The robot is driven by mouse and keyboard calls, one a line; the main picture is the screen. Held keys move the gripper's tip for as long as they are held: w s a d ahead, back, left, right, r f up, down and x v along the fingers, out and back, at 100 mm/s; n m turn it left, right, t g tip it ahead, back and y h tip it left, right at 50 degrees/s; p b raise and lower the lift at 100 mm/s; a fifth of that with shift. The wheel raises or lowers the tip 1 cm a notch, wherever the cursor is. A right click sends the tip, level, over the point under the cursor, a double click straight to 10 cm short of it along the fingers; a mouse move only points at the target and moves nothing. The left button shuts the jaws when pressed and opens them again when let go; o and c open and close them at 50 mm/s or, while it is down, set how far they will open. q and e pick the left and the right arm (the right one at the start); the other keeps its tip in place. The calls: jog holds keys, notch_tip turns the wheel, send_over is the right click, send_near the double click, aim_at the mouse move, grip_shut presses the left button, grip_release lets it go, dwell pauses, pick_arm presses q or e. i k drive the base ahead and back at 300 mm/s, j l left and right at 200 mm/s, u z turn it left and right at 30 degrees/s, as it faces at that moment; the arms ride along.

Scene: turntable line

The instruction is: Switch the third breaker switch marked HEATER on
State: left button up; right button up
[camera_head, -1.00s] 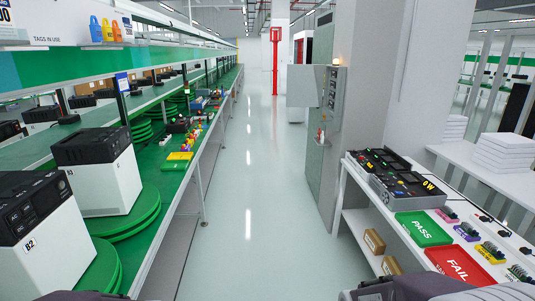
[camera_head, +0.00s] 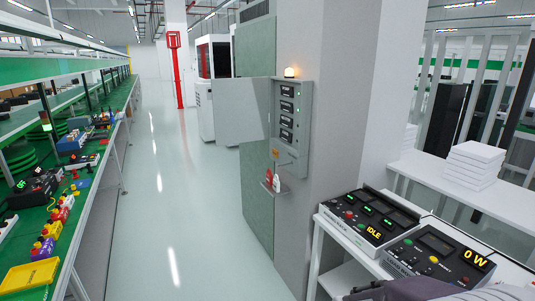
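The breaker panel (camera_head: 291,120) is a grey box on the side of the pillar, with its door (camera_head: 242,112) swung open to the left. Several black breaker switches sit in a column inside it. The third switch from the top (camera_head: 286,122) is small in view; its HEATER marking and its position cannot be read. Parts of my own arm show at the bottom right edge, but neither gripper's fingers are in view.
A shelf with red and white tags (camera_head: 272,182) hangs below the panel. The bench at right holds a unit showing IDLE (camera_head: 372,220) and one showing 0 W (camera_head: 437,258). The green line table (camera_head: 78,195) runs along the left. The aisle floor (camera_head: 180,200) is clear.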

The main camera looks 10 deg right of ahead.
aim_at(286, 121)
jog(key=i+j+z, duration=0.55)
jog(key=j, duration=0.25)
jog(key=i+j+z, duration=0.25)
jog(key=i+j, duration=0.15)
jog(key=j, duration=0.1)
